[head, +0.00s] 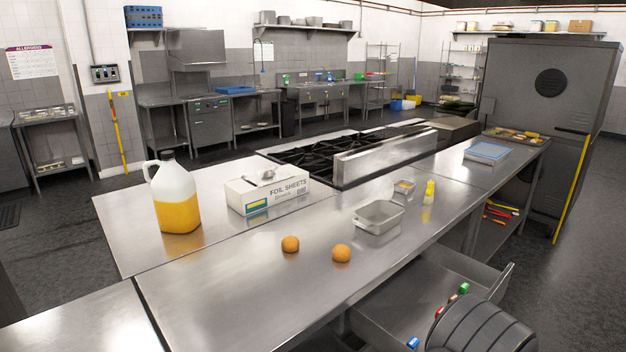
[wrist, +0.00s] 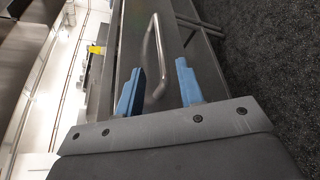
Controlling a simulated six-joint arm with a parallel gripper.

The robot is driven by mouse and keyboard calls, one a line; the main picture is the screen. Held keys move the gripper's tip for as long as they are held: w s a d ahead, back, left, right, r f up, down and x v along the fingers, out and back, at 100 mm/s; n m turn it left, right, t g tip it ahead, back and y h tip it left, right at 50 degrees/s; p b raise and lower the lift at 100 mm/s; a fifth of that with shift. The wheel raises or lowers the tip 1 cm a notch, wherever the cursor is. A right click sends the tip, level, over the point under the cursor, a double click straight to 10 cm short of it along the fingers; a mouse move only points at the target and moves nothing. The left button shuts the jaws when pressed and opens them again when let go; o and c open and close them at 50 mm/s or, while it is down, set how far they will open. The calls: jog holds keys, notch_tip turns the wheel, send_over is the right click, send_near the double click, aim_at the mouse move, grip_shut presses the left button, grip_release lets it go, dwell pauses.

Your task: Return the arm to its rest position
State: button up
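My gripper (wrist: 160,82) shows in the wrist view with its two blue fingers spread apart and nothing clamped between them. A metal bar handle (wrist: 152,50) on a grey steel front appears between the fingers in the picture and touches neither visibly. I cannot tell how far beyond the fingertips it lies. In the head view, a dark ribbed part of my arm (head: 482,328) shows at the bottom right, and my fingers are not visible there.
An open drawer (head: 400,303) below the counter (head: 235,290) holds small red, green and blue items. On the counter are two orange balls (head: 290,244) (head: 342,253), a metal pan (head: 378,217), a foil box (head: 267,191), a jug (head: 174,195) and a yellow bottle (head: 429,192).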

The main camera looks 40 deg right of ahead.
jog(key=x, duration=0.8)
jog(key=shift+w+d+f, duration=0.1)
jog(key=shift+w+d, duration=0.1)
jog(key=shift+d, duration=0.15)
jog(key=v, duration=1.7)
jog(key=shift+d, duration=0.1)
jog(key=shift+x, duration=8.35)
jog(key=shift+w, duration=0.5)
